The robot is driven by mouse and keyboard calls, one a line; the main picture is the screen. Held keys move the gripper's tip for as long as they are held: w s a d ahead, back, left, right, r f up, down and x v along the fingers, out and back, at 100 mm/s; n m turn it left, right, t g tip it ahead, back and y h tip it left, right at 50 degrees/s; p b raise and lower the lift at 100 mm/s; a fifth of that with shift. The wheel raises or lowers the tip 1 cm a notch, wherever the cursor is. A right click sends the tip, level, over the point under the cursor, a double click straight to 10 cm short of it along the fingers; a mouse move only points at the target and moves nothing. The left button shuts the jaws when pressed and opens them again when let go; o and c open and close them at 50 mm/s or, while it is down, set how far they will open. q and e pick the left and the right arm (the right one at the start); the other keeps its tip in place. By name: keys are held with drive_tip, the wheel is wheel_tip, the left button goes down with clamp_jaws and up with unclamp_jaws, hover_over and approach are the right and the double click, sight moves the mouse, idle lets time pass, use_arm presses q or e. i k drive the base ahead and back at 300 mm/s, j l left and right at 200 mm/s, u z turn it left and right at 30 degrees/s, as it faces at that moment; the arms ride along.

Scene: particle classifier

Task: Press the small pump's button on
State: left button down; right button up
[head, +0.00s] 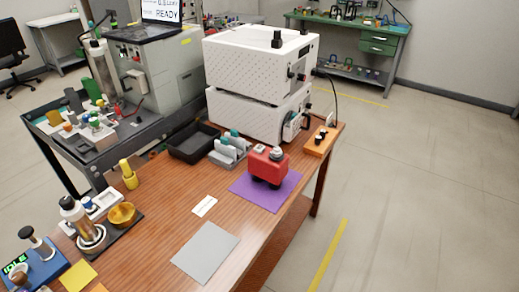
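A small red device (268,166), which looks like the small pump, stands upright on a purple mat (262,199) near the right end of the wooden table. Its top carries a grey round cap (277,153) and a small pale part beside it. I cannot tell which part is the button, or whether it is on. Neither of my grippers is in view, and nothing touches the red device.
Two stacked white boxes (262,60) stand behind the device on the table (150,215). A black tray (193,143) and a grey rack (230,152) lie to its left. An orange block (322,140) is at the right edge. A grey sheet (205,250) lies in front.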

sight(260, 148)
drive_tip(key=i+l, duration=0.2)
drive_tip(key=i+l+u, duration=0.1)
drive_tip(key=l, duration=0.35)
drive_tip(key=i+l+u, duration=0.1)
drive_tip(key=i+l, duration=0.35)
drive_tip(key=l, duration=0.25)
drive_tip(key=i+l+u, duration=0.1)
drive_tip(key=l, duration=0.25)
drive_tip(key=i+l, duration=0.25)
drive_tip(key=l+u, duration=0.05)
drive_tip(key=l, duration=0.05)
